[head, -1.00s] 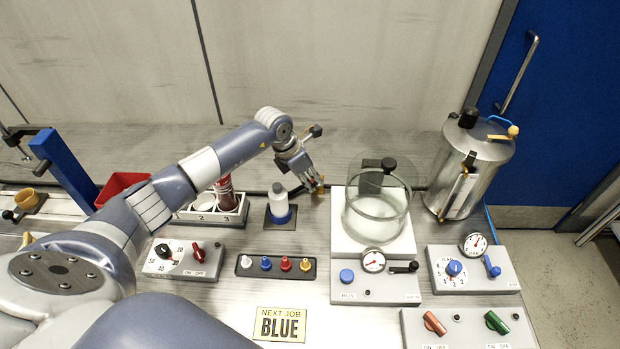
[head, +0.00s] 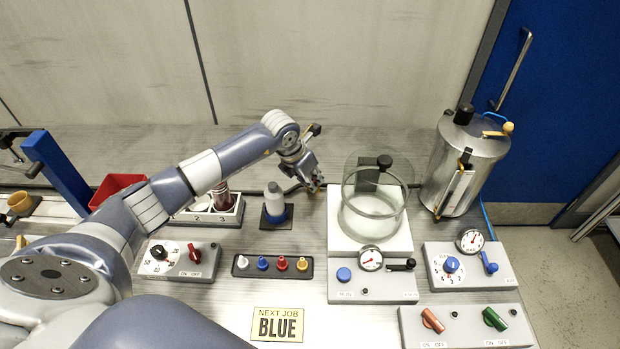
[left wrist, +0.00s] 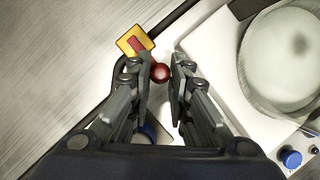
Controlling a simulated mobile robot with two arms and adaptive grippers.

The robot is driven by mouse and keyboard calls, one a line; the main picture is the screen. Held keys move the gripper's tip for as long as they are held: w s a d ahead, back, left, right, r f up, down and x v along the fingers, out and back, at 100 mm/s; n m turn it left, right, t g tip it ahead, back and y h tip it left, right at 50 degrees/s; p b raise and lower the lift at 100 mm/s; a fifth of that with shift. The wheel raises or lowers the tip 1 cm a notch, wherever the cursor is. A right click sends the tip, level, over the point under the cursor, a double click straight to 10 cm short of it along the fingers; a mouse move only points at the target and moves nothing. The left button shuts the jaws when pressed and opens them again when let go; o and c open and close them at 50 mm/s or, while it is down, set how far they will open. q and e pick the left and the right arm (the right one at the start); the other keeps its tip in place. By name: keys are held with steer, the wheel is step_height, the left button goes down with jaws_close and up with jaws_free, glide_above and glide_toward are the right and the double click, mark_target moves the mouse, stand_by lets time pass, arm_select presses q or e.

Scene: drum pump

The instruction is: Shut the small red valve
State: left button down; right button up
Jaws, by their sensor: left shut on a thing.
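The small red valve shows in the left wrist view as a round red knob (left wrist: 160,73) beside a yellow block with a red piece on it (left wrist: 136,41). The block sits on a dark hose along the table. My left gripper (left wrist: 161,76) is shut on the red knob, with one finger on each side of it. In the head view my left gripper (head: 314,186) is low behind the bench items, left of the glass chamber, and mostly covers the valve. My right gripper is not in view.
The glass chamber (head: 374,207) on its white base stands close to the right of my gripper. A metal drum (head: 464,165) is further right. Control boxes with knobs line the front.

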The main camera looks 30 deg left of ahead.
arm_select(q)
steer(key=c, duration=1.4)
jaws_free()
steer(key=shift+c, duration=0.2)
steer(key=v, duration=1.2)
steer(key=shift+d, duration=0.1)
